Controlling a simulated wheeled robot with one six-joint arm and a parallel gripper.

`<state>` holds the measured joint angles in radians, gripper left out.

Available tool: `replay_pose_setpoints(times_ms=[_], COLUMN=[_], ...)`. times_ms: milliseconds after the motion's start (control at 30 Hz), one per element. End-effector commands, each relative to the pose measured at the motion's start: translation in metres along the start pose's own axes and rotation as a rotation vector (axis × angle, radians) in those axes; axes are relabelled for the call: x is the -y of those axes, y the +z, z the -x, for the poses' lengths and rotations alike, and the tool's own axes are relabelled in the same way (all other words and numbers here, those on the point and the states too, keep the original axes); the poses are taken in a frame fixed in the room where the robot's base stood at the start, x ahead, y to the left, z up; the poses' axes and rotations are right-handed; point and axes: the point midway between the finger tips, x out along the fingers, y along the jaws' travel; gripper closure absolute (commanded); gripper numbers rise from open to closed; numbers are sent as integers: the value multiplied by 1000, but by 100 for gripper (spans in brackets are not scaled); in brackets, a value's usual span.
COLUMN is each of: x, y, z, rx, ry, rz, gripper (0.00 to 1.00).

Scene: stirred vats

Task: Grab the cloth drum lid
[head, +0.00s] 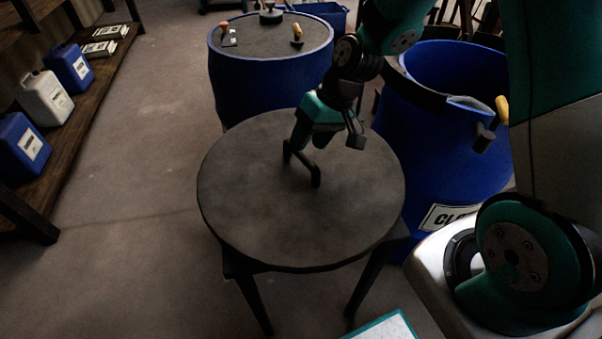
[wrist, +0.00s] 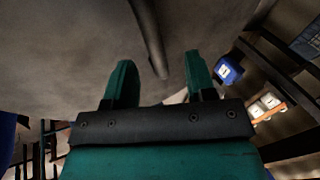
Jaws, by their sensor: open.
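The cloth drum lid (head: 250,195) is a large dark round disc lying flat on a dark-legged stand in the head view. A dark bar handle (head: 315,176) rises from its middle. My gripper (head: 304,140) is open just above the handle, and its body hides part of the lid. In the wrist view, the lid (wrist: 70,45) fills the upper area. The handle (wrist: 149,35) shows between the two spread teal fingers, touching neither as far as I can see. The blue drum with a label starting "CLO" (head: 430,150) stands open at the right.
A closed blue drum (head: 265,85) with small knobs on its lid stands behind the stand. A wooden shelf (head: 100,80) with blue and white canisters runs along the left. A yellow-handled part (head: 502,108) sits on the open drum's rim. Floor (head: 140,200) is clear at left.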

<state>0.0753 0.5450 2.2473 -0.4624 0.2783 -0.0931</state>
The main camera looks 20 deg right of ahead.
Motion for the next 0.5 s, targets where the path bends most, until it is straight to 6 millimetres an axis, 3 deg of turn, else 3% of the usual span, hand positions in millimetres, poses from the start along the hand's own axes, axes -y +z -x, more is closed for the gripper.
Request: replay_pose_setpoints(times_ms=[300,500], x=[-5,-4], y=[-2,-3], z=[-44,-52], rx=[4,1], ry=[-1,0], rz=[0,1], gripper=[49,49])
